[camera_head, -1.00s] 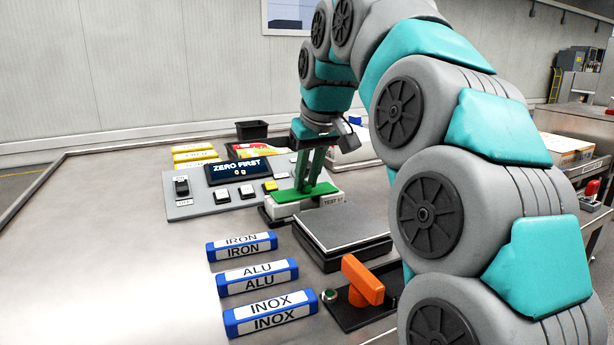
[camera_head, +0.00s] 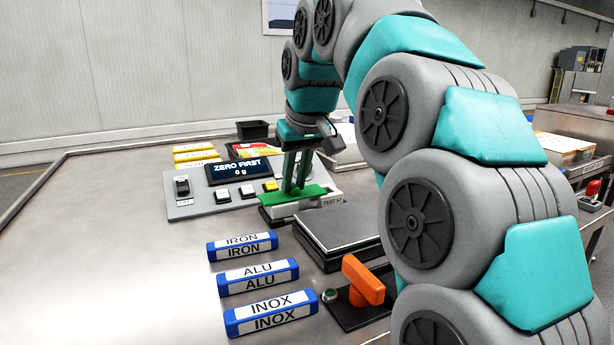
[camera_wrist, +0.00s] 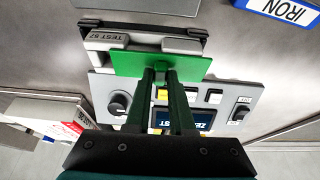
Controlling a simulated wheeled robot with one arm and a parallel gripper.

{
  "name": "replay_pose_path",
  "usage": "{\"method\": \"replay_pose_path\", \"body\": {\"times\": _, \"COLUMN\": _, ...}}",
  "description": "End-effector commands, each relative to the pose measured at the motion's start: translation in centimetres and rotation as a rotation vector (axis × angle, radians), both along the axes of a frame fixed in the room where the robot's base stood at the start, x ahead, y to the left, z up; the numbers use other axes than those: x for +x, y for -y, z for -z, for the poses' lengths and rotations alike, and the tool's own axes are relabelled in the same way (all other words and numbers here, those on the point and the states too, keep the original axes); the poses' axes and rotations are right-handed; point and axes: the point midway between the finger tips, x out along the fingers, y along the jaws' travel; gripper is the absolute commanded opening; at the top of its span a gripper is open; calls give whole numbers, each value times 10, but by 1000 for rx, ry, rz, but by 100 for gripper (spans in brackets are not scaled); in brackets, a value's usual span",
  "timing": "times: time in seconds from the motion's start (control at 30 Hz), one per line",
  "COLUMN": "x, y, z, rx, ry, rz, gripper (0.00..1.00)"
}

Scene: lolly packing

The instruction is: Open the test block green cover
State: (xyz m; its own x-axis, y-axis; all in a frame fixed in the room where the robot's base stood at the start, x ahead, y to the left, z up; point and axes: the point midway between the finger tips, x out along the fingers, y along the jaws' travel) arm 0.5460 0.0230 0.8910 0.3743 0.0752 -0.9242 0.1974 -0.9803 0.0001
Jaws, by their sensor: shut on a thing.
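The test block (camera_head: 334,202) is a pale block with a "TEST 57" label, lying behind the scale plate. Its green cover (camera_head: 270,199) is a flat plate, shifted to the left of the labelled end. In the wrist view the cover (camera_wrist: 125,63) overlaps one long side of the block (camera_wrist: 107,38), and part of the block's top shows uncovered. My gripper (camera_head: 294,187) points down, its green fingers shut on a small raised part of the cover. The fingers also show in the wrist view (camera_wrist: 161,72), where they partly hide that raised part.
A control panel (camera_head: 188,208) with a display (camera_head: 238,171) lies left of the block. The scale plate (camera_head: 345,221) is in front. Blue IRON, ALU and INOX bars (camera_head: 258,277) and an orange handle (camera_head: 362,278) are nearer. The table's left side is clear.

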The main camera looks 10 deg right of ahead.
Motion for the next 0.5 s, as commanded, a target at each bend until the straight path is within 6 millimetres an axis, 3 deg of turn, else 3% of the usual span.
{"method": "replay_pose_path", "body": {"times": 0.1, "x": -8, "y": -33, "z": 0, "rx": -4, "ry": -1, "rz": -4, "gripper": 0}}
{"method": "replay_pose_path", "body": {"times": 0.3, "x": -16, "y": -77, "z": -1, "rx": -1, "ry": 1, "rz": -1, "gripper": 0}}
{"method": "replay_pose_path", "body": {"times": 0.5, "x": -19, "y": -91, "z": -1, "rx": 1, "ry": 2, "rz": 1, "gripper": 0}}
